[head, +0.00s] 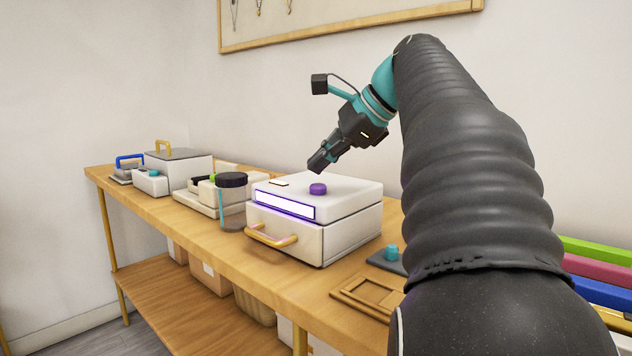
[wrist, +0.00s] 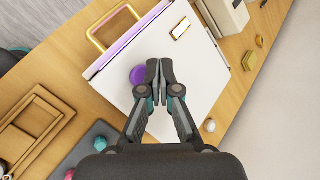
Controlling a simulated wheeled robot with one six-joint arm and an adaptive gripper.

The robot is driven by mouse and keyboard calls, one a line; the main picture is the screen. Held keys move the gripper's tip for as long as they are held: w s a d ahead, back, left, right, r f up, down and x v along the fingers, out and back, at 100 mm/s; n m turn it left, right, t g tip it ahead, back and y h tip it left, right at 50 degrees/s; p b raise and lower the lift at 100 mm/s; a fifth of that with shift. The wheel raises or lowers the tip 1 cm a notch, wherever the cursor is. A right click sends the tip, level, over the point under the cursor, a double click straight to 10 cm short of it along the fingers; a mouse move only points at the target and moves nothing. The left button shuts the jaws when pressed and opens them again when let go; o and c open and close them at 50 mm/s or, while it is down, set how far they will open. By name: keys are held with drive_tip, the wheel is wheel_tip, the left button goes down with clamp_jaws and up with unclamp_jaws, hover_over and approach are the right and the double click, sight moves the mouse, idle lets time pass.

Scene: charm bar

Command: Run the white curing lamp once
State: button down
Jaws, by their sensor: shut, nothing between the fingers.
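The white curing lamp (head: 340,240) is a white box on the wooden bench, with a glowing white-violet front window (head: 285,206) and a gold handle (head: 271,237) on its lower front. A round purple button (head: 318,189) sits on its top, and a small gold plate (head: 279,183) lies nearer the front left edge. My gripper (head: 318,166) is shut and empty, above the lamp's top close to the button. In the wrist view the shut fingertips (wrist: 159,66) are just beside the purple button (wrist: 138,75); a gap to the lid shows in the head view.
A dark-lidded glass jar (head: 232,200) stands left of the lamp, beside white trays and boxes (head: 180,165). A wooden frame tray (head: 362,294) and a dark mat with a teal knob (head: 391,253) lie to the right. Coloured bars (head: 600,270) are at the far right.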

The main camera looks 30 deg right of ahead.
sight(321, 185)
wheel_tip(321, 185, up, 2)
drive_tip(key=shift+r+p, duration=0.2)
drive_tip(key=shift+p, duration=0.65)
drive_tip(key=shift+r, duration=1)
